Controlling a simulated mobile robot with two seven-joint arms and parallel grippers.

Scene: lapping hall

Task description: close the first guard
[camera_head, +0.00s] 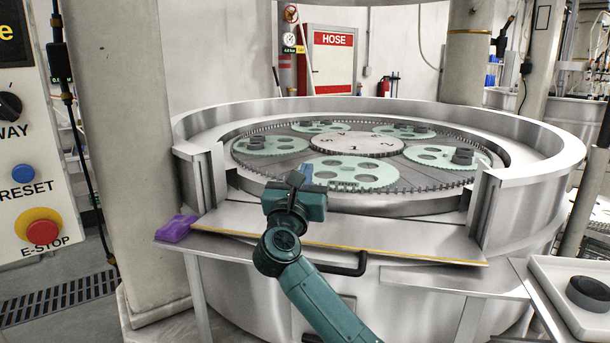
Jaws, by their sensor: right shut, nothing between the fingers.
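The round grey lapping machine (540,180) has a gap in the front of its wall. Across this gap a flat metal guard panel (400,240) lies folded down, with a yellow strip along its front edge. A black bar handle (340,270) sits just below that edge. My right gripper (304,174) is shut and empty. It is over the panel in the picture, in front of the plate, and hides part of both. I cannot tell whether it touches the panel. My left gripper is not in view.
Green toothed discs (352,173) lie on the plate inside the machine. A control panel (35,140) with a red stop button and a pillar (118,130) stand left. A white tray (550,290) is at lower right.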

